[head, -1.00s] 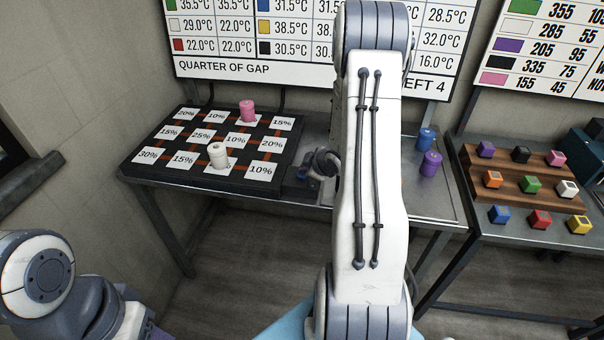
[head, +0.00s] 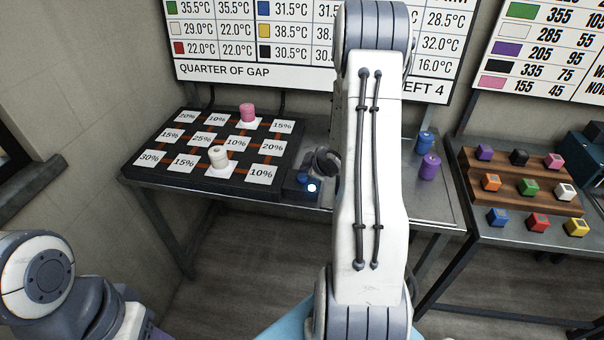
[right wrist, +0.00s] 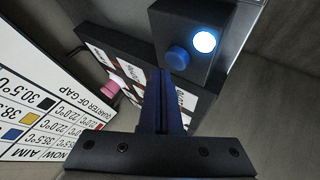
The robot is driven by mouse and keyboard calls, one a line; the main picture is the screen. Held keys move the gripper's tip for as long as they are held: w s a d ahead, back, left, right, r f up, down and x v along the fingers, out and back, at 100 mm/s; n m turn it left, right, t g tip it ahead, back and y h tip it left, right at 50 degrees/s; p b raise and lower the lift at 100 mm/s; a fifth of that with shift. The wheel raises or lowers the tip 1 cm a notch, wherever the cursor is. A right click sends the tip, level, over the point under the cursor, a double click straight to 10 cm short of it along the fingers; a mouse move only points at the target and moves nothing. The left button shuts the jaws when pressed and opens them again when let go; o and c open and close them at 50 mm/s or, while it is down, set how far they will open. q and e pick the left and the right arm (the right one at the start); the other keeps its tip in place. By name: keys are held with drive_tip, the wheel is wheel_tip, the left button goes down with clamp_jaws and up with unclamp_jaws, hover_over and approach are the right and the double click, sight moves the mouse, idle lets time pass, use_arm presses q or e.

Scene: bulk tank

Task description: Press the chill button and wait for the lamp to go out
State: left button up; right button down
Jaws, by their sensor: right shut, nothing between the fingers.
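The chill button (right wrist: 178,57) is a round blue knob on a small dark box (right wrist: 208,18) at the front edge of the bench. The lamp (right wrist: 204,42) beside it is lit bright white-blue. In the head view the lit lamp (head: 312,187) and the blue button (head: 303,178) show just left of my right arm. My right gripper (right wrist: 160,72) is shut and empty. In the right wrist view its fingertips are close to the button; I see no clear contact. In the head view my right arm hides part of the bench. My left gripper is out of view; only its arm shows.
A black board (head: 150,172) with percent cards holds a pink canister (head: 247,113) and a white canister (head: 218,156). Blue (head: 425,140) and purple (head: 429,166) canisters stand right of my arm. A wooden stepped rack (head: 520,190) on the right bench holds several coloured cubes.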

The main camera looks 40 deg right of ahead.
sight(304, 178)
drive_tip(key=shift+r, duration=0.1)
wheel_tip(304, 178, up, 5)
drive_tip(key=p, duration=0.4)
idle(0.3)
drive_tip(key=shift+a, duration=0.1)
idle(0.3)
